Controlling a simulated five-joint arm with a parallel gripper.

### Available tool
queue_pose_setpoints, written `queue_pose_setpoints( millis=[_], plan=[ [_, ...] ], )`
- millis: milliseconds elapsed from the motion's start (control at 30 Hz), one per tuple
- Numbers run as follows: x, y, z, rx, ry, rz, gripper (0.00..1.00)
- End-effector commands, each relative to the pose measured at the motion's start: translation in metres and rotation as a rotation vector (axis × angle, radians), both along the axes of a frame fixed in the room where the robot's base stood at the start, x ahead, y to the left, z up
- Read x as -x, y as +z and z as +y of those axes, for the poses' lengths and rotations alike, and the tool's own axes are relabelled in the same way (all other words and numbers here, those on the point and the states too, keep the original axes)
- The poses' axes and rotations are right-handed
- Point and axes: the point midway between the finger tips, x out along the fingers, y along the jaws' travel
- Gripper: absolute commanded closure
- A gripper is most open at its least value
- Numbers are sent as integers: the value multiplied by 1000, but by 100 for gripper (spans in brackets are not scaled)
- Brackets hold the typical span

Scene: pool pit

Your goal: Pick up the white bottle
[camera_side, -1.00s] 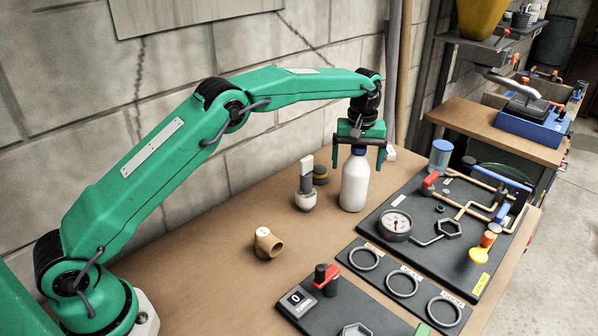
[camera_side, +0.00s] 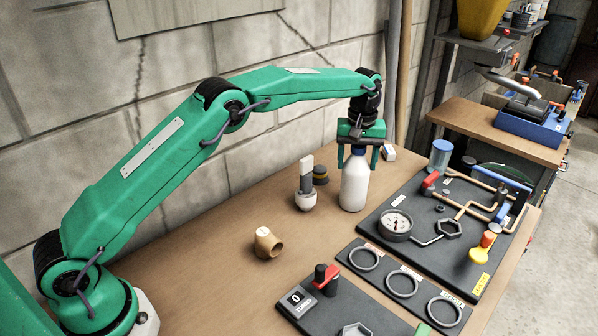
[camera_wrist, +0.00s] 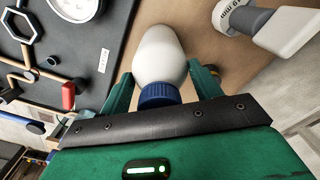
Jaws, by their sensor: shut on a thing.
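The white bottle (camera_side: 354,184) stands upright on the wooden table in the side view, with a blue cap at its top. My green gripper (camera_side: 357,158) is above it, pointing down, with one finger on each side of the bottle's neck and shoulder. In the wrist view the white bottle (camera_wrist: 158,55) and its blue cap (camera_wrist: 158,94) lie between the two green fingers of my gripper (camera_wrist: 160,82). The gripper is shut on the bottle. The bottle's base appears to rest on the table.
A grey-and-white device (camera_side: 306,185) stands just left of the bottle. A brass elbow fitting (camera_side: 267,243) lies nearer the front. A dark panel (camera_side: 400,257) with a gauge (camera_side: 396,225) and pipes is to the right. The table's front left is clear.

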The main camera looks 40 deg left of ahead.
Motion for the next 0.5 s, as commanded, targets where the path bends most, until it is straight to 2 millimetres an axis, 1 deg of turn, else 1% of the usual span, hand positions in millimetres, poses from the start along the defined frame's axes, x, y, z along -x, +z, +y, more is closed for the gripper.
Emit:
queue_pose_setpoints(
  millis=[267,500],
  plan=[
    [-1,17,0,1,0,-6,98],
    [-1,37,0,1,0,-6,98]
  ],
)
